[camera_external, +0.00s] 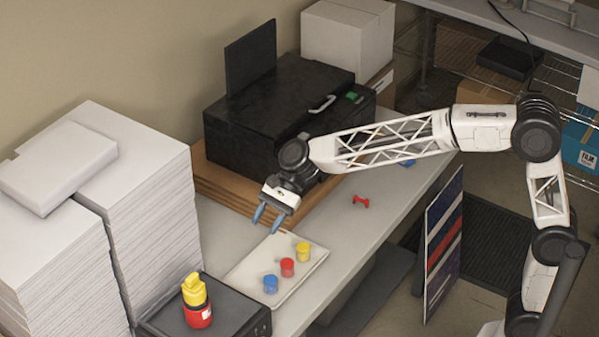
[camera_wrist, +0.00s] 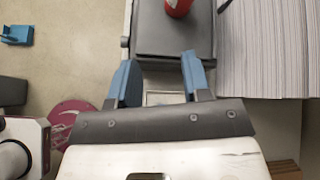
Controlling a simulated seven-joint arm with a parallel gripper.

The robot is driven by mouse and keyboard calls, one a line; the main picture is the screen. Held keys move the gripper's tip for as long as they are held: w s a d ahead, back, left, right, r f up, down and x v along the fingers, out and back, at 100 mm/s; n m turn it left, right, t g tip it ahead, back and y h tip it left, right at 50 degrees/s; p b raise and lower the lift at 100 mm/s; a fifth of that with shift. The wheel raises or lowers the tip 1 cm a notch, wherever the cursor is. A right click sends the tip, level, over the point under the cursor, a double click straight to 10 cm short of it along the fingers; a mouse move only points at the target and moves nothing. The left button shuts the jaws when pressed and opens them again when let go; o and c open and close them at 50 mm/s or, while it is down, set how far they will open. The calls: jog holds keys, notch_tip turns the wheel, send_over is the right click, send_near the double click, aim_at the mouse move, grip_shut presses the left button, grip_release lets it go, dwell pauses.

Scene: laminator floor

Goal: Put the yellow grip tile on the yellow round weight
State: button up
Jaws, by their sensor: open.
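The yellow round weight (camera_external: 302,252) stands on a pale tray, at the right end of a row with a red and a blue weight. My gripper (camera_external: 268,219) is above and left of the tray in the external view, pointing down. Its blue fingers are apart and nothing is between them; they also show in the wrist view (camera_wrist: 160,76). I cannot surely pick out the yellow grip tile. A yellow piece (camera_external: 194,290) sits on top of a red container at the lower left, but I cannot tell whether it is the tile.
The tray (camera_external: 250,277) lies on the grey bench. The red container (camera_external: 198,316) stands on a dark flat device (camera_external: 235,311). A small red piece (camera_external: 361,201) lies on the bench. Tall paper stacks (camera_external: 150,190) stand left, and a black laminator (camera_external: 270,120) stands behind.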

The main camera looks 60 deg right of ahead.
jog(key=s+d+f+n+t+h, duration=0.1)
jog(key=s+d+f+n+h, duration=0.2)
jog(key=s+d, duration=0.7)
jog(key=s+d+n+h, duration=0.35)
jog(key=s+d, duration=0.55)
jog(key=d, duration=0.3)
jog(key=s+d+f+n+h, duration=0.2)
jog(key=s+d+f+n, duration=0.2)
jog(key=s+d, duration=0.4)
jog(key=s+d+f+n+t+h, duration=0.1)
jog(key=s+d+f+n+h, duration=0.2)
jog(key=s+d, duration=0.5)
jog(key=s+f+n, duration=0.1)
jog(key=s+f, duration=0.1)
jog(key=s, duration=0.1)
jog(key=shift+s+d, duration=0.25)
jog(key=shift+s, duration=0.1)
